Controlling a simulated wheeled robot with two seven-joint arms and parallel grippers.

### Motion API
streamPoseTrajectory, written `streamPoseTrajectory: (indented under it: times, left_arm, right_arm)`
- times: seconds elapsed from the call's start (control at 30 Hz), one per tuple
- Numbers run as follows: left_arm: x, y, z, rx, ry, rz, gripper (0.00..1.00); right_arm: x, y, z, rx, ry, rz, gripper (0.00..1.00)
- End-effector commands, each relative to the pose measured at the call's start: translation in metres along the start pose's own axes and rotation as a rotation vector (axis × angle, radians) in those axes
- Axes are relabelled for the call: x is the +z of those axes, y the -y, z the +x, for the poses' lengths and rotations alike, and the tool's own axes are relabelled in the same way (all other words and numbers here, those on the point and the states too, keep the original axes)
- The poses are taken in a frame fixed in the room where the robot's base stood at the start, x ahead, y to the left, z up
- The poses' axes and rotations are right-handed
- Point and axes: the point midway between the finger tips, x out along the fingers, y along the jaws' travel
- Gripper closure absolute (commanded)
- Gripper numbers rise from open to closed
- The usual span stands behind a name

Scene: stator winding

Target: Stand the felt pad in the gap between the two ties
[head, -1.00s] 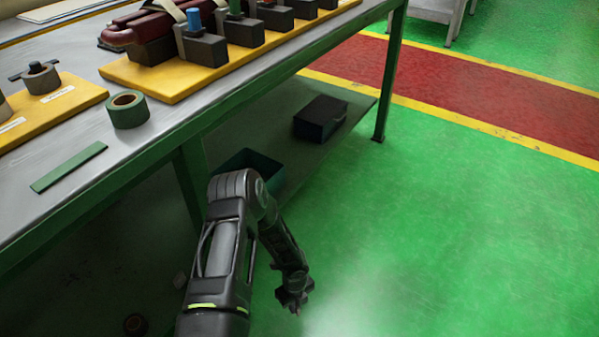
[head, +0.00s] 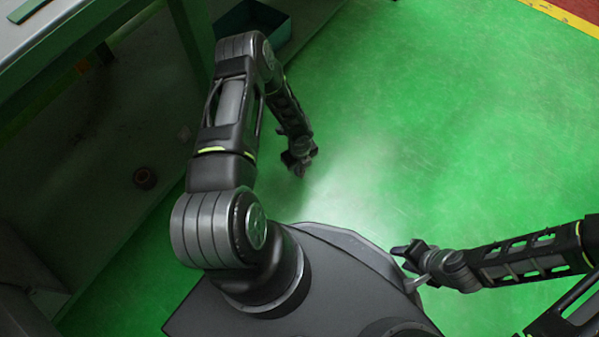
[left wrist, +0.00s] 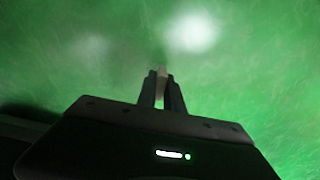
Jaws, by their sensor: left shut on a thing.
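My left gripper (head: 300,165) hangs low over the green floor, beside the bench, in the head view. In the left wrist view my left gripper (left wrist: 162,78) is shut on a small pale piece, which looks like the felt pad (left wrist: 162,72). It shows as a narrow upright sliver between the fingers; most of it is hidden. In the head view the pad is too small to make out. My right gripper (head: 405,254) is at the lower right, above the floor near my base, and its opening is unclear. The two ties are not in view.
The bench's green frame (head: 90,50) runs along the upper left, with a green strip (head: 40,8) on its top. A dark green bin (head: 285,35) sits on the lower shelf. The floor to the right is clear.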

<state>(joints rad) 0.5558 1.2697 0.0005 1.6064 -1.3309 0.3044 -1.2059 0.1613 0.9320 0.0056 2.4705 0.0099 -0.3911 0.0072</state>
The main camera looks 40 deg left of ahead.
Motion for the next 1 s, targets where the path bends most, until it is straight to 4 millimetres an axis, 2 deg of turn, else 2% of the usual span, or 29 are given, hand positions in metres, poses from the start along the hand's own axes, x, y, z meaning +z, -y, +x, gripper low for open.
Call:
streamPoseTrajectory:
  times: [0.13, 0.4, 0.83, 0.87, 1.0]
  left_arm:
    - [0.0, 0.0, 0.004, 0.001, -0.001, 0.0, 1.0]
    - [0.0, -0.001, 0.038, 0.001, -0.001, -0.001, 1.0]
    - [0.0, 0.0, 0.042, 0.0, 0.0, 0.0, 1.0]
    - [0.0, 0.0, 0.041, 0.0, 0.0, 0.0, 0.87]
    - [0.0, -0.001, 0.04, 0.0, 0.0, 0.0, 0.75]
  right_arm:
    - [0.0, -0.001, 0.002, 0.0, -0.001, 0.0, 0.64]
    - [-0.002, -0.006, 0.018, 0.0, -0.008, 0.001, 0.64]
    - [-0.002, -0.007, 0.022, 0.0, -0.011, 0.001, 0.64]
    - [-0.002, -0.006, 0.021, 0.0, -0.011, 0.001, 0.64]
    - [-0.002, -0.006, 0.02, 0.0, -0.011, 0.001, 0.64]
